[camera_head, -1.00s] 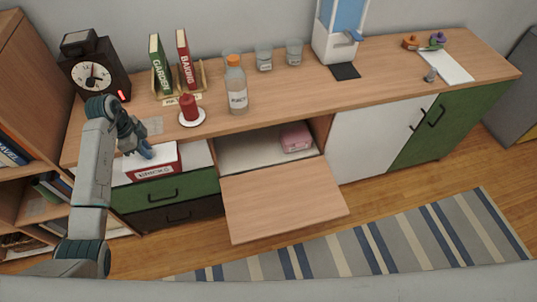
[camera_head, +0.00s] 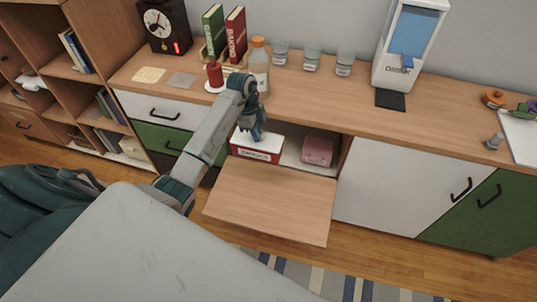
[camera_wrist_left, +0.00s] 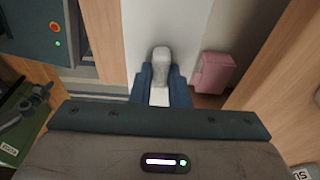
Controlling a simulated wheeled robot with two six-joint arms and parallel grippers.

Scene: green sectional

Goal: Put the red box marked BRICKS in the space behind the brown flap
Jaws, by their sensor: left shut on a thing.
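The red box marked BRICKS (camera_head: 257,155) has a white top and is at the mouth of the open compartment, above the inner edge of the flap. My left gripper (camera_head: 257,133) is above the box and shut on it. In the left wrist view, the blue fingers (camera_wrist_left: 160,88) close around a pale grip piece. The brown flap (camera_head: 270,205) is folded down, flat and bare, in front of the opening. I cannot tell whether the box touches the shelf or flap. My right gripper is not in view.
A pink box (camera_head: 318,150) sits inside the compartment, on the right; it also shows in the left wrist view (camera_wrist_left: 213,72). The countertop above holds a bottle (camera_head: 259,70), a red candle (camera_head: 215,75), books and glasses. A white door (camera_head: 395,185) is right of the opening.

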